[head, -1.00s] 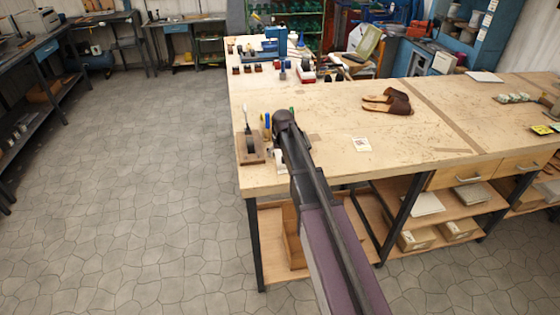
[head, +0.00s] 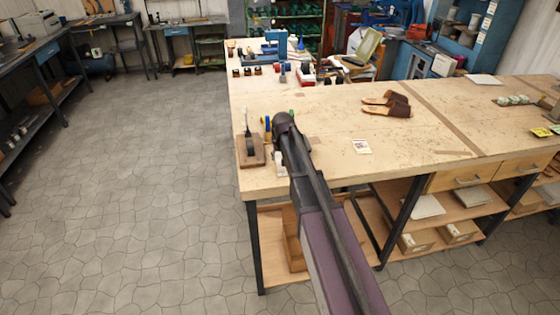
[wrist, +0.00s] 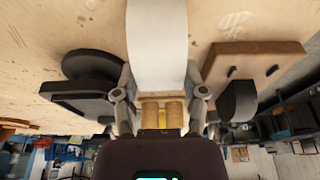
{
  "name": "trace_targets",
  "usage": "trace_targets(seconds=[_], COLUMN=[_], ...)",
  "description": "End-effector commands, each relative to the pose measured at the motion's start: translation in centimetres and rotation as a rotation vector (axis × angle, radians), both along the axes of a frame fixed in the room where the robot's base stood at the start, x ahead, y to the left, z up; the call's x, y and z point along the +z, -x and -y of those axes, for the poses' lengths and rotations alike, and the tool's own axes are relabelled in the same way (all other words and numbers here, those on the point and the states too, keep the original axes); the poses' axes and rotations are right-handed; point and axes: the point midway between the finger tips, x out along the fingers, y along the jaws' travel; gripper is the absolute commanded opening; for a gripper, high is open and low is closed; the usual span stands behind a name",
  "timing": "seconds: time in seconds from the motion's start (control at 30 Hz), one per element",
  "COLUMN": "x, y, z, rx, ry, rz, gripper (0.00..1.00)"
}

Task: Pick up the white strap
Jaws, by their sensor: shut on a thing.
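The white strap (wrist: 157,42) shows in the wrist view as a broad, pale band between the fingers of my gripper (wrist: 160,78). My gripper is shut on it, and the band runs from the fingers to the top edge of the picture. In the head view a small white part of the strap (head: 280,158) shows left of my arm, near the workbench's left edge. My arm hides most of the gripper and strap there. I cannot tell whether the strap touches the bench.
A wooden block with a dark upright tool (head: 251,152) stands just left of my gripper on the workbench (head: 330,175). A dark round object (wrist: 92,66) lies close on the other side.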

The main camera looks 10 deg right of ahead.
Motion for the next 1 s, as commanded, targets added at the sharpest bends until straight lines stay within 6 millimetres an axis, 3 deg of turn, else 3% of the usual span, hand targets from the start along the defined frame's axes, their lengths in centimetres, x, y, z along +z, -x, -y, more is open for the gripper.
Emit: trace_targets(seconds=[0.43,0.87,1.0], x=[0.7,4.0,3.9], y=[0.0,0.0,3.4], z=[0.0,0.0,0.0], rx=[0.0,0.0,0.0], ry=[0.0,0.0,0.0], rz=[0.0,0.0,0.0], gripper=[0.24,0.24,0.24])
